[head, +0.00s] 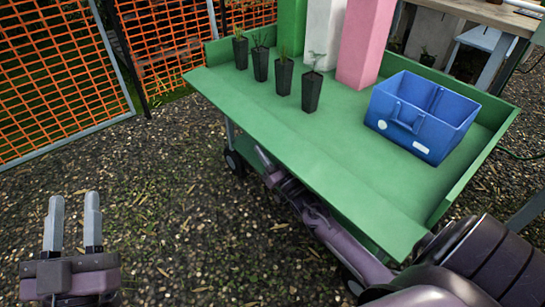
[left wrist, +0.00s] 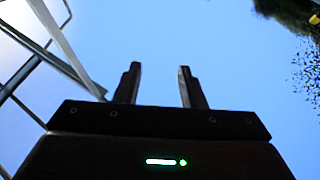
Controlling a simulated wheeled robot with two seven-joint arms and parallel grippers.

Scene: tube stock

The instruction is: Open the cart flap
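The green cart (head: 350,133) stands in the middle and right of the head view. A long green flap (head: 300,165) runs along its near side and lies folded outward, about level with the cart top or sloping slightly; the exact angle is hard to tell. My right arm reaches in from the lower right along and under the flap's outer edge. The flap hides my right gripper's fingers, and I cannot tell whether they touch it. My left gripper (head: 73,205) is open and empty over the gravel, apart from the cart; it also shows open in the left wrist view (left wrist: 158,85).
On the cart stand several small dark plant pots (head: 311,91), a blue divided crate (head: 422,114), and green, white and pink (head: 366,40) tall blocks. Orange mesh fencing (head: 55,75) is at the back left. A wooden table (head: 480,12) is at the back right. Gravel at left is clear.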

